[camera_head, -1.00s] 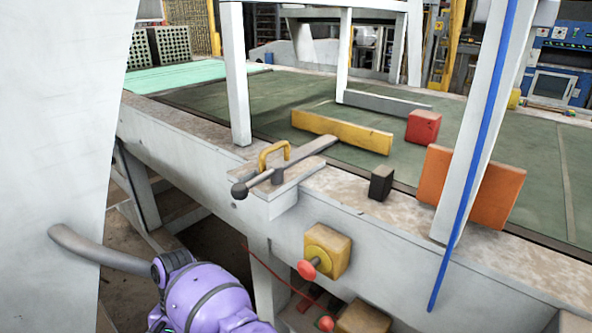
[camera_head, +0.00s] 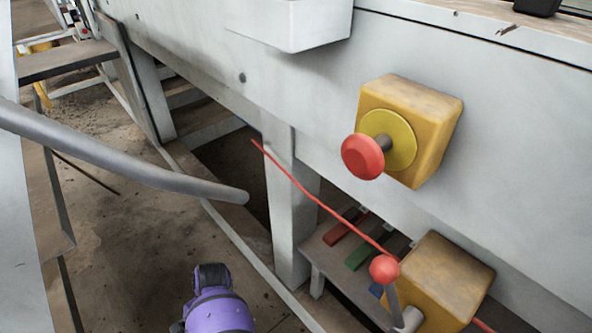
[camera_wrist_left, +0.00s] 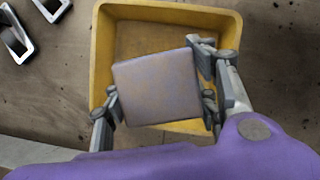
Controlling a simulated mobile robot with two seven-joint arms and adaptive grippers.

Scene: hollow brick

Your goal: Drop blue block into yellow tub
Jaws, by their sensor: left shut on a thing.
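In the left wrist view, a block (camera_wrist_left: 150,78) with a worn grey-brown, faintly bluish face is between the fingers of my left gripper (camera_wrist_left: 160,93). The gripper is shut on it, and the block looks slightly turned. The yellow tub (camera_wrist_left: 101,52) shows behind the block, and the block covers much of its opening. The height of the block above the tub is hard to tell. In the head view, only a purple part of my arm shows at the bottom. The block, tub and fingers are not in that view. My right gripper is in neither current view.
In the head view, a yellow box with a red push button (camera_head: 362,157) sticks out from the white bench side (camera_head: 400,60). A lower yellow box (camera_head: 445,285) has a red-knobbed lever. A grey bar (camera_head: 120,165) crosses at left. Metal frames (camera_wrist_left: 15,35) lie beside the tub.

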